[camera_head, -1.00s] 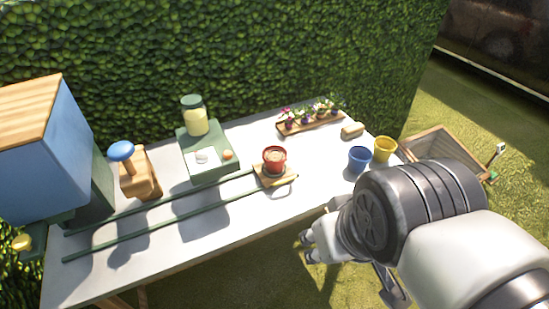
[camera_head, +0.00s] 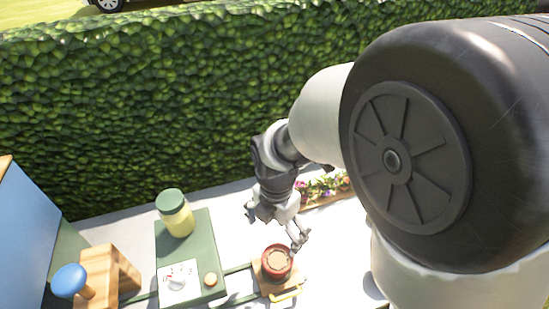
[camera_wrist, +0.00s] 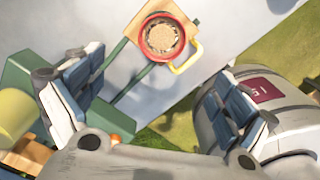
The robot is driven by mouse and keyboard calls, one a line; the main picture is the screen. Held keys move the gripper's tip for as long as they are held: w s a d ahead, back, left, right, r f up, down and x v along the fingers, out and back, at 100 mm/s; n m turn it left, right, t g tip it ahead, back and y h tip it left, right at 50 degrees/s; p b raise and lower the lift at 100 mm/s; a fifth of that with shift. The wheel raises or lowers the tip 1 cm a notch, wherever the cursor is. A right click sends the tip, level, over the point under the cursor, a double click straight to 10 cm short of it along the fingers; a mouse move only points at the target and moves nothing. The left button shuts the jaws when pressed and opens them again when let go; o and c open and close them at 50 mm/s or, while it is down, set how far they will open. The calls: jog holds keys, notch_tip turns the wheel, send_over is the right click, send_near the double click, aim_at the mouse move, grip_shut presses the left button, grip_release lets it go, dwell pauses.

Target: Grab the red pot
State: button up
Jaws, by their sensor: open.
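The red pot (camera_head: 277,261) stands upright on a small wooden carriage (camera_head: 262,280) with a yellow handle, on the green rails of the white table. In the wrist view the red pot (camera_wrist: 162,37) shows from above, filled with brownish material, at the top between and beyond my fingers. My gripper (camera_head: 275,228) is open and empty, above the table just behind and beside the pot. In the wrist view its two fingers (camera_wrist: 155,100) are spread wide, with the pot apart from both.
A wooden stand with a blue knob (camera_head: 69,281) is farther left. A flower planter (camera_head: 325,200) is behind, near the hedge (camera_head: 130,110). My arm covers the right side.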

jog(key=b, duration=0.4)
send_near(276, 266)
jog(key=shift+s+f, duration=0.15)
jog(key=shift+f+b, duration=1.35)
jog(key=shift+f, duration=1.8)
jog(key=shift+c, duration=0.5)
jog(key=c, duration=1.3)
jog(key=shift+o, duration=0.2)
jog(key=shift+r, duration=0.2)
